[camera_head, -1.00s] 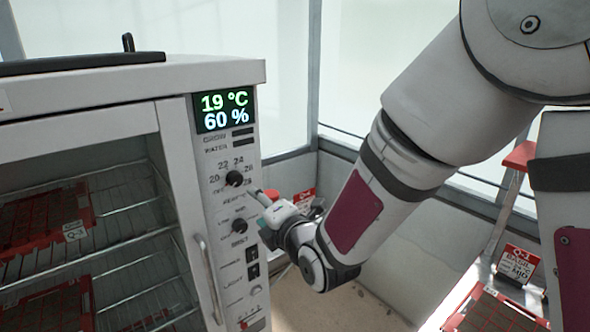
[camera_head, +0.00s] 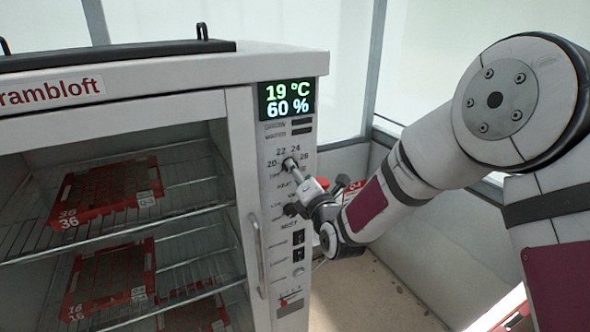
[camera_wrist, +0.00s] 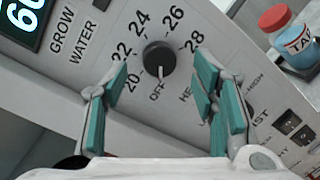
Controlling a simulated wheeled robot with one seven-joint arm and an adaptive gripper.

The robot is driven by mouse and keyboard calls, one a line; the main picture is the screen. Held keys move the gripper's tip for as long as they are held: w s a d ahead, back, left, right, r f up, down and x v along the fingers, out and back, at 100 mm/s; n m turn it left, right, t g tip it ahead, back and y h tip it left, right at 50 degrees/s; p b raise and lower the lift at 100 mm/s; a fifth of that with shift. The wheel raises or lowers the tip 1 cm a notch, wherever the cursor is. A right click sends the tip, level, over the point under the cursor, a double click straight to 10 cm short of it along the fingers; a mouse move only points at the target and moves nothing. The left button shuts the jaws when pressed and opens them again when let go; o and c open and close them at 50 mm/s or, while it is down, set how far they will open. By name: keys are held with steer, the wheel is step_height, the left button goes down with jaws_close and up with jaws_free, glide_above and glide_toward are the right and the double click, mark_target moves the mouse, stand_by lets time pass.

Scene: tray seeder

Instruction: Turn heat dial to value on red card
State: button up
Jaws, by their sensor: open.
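The heat dial (camera_wrist: 159,57) is a round black knob on the cabinet's grey panel. In the wrist view its white mark points down at OFF, with numbers 20 to 28 around it. The dial also shows in the head view (camera_head: 290,164). My gripper (camera_wrist: 160,64) is open, its teal-padded fingers on either side of the dial in that view; I cannot tell whether they touch it. In the head view my gripper (camera_head: 296,172) is at the panel by the dial. A red-and-white card (camera_head: 351,187) shows partly behind my wrist; its text is unreadable.
The display (camera_head: 287,100) reads 19 °C and 60 %. A second knob (camera_head: 292,209) and switches (camera_head: 298,246) sit below the dial. The glass door's handle (camera_head: 257,255) is left of the panel. A red-capped bottle (camera_wrist: 293,40) stands beyond the panel.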

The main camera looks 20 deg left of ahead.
steer(key=shift+x, duration=1.7)
steer(key=c, duration=1.2)
steer(key=shift+o, duration=0.2)
